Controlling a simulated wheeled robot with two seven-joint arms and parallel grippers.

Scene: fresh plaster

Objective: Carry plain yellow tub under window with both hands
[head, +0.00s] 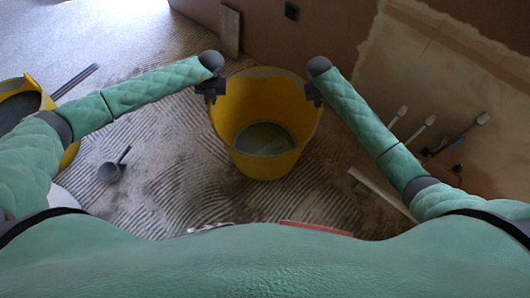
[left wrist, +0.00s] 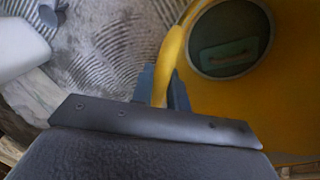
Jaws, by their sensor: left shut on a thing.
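The plain yellow tub (head: 265,165) is upright in the middle of the head view, its open top facing me and a grey-green patch at its bottom. My left gripper (head: 211,90) is at the left side of its rim. In the left wrist view, the fingers of my left gripper (left wrist: 163,90) are shut on the yellow rim, with the tub's wall (left wrist: 285,100) to the right. My right gripper (head: 314,95) is at the opposite side of the rim. Its fingers are too dark and small to show whether they are shut. Whether the tub touches the floor is unclear.
Another yellow tub (head: 37,88) with grey contents stands at the left. A grey scoop (head: 110,172) lies on the ridged floor. A board (head: 229,32) leans on the back wall. Several brush-like tools (head: 425,125) are at the right, near a tan sheet (head: 440,75). Floor at upper left is clear.

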